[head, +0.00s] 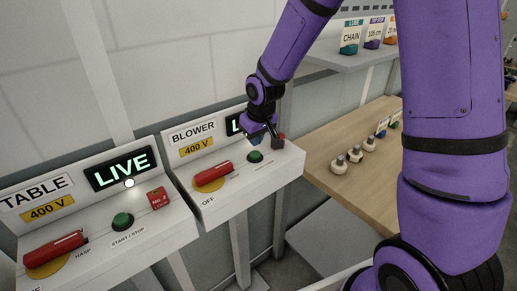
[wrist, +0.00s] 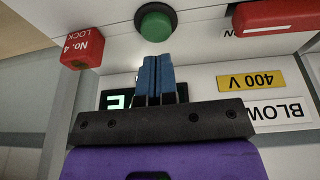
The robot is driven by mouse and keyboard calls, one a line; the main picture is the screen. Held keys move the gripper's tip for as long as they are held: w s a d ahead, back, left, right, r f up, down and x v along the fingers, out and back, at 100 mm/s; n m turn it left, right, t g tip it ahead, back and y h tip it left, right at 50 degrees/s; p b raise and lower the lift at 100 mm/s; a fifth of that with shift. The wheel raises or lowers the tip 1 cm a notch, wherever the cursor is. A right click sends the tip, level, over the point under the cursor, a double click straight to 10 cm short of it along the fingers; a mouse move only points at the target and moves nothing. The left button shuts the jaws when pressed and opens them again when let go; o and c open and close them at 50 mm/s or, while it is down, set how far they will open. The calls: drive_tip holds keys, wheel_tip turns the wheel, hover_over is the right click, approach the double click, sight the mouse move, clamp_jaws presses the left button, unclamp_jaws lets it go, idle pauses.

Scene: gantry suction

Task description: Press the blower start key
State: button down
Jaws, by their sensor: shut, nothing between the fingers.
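The blower start key is taken to be the round green button (head: 255,156) on the sloped face of the box labelled BLOWER (head: 194,131). It also shows in the wrist view (wrist: 156,22), at the top middle, upside down. My gripper (head: 262,140) is over this box, just behind the button in the head view. In the wrist view its blue fingers (wrist: 156,62) are shut and empty, with their tips just below the button in the picture. Whether they touch it I cannot tell. The arm partly hides the lit green display (head: 234,125).
The blower box carries a red handle (head: 212,173) left of the button and a red No. 4 lock (wrist: 82,47). The TABLE box (head: 60,215) at left has its own green button (head: 122,221). A wooden table (head: 318,155) with several white knobs stands right.

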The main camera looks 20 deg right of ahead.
drive_tip(key=v, duration=0.8)
drive_tip(key=shift+r, duration=0.3)
drive_tip(key=shift+w, duration=0.1)
idle(1.0)
drive_tip(key=s+d+r+m, duration=0.1)
drive_tip(key=s+d+r, duration=0.1)
drive_tip(key=s+r, duration=0.3)
drive_tip(key=s+d+r+m+t, duration=0.1)
drive_tip(key=s+d+r, duration=0.2)
drive_tip(key=s, duration=1)
drive_tip(key=s+d+r+m+t, duration=0.1)
drive_tip(key=s+d+r, duration=0.2)
drive_tip(key=s+r, duration=0.4)
drive_tip(key=shift+s+m+h, duration=0.3)
drive_tip(key=shift+s, duration=0.7)
drive_tip(key=shift+s, duration=0.1)
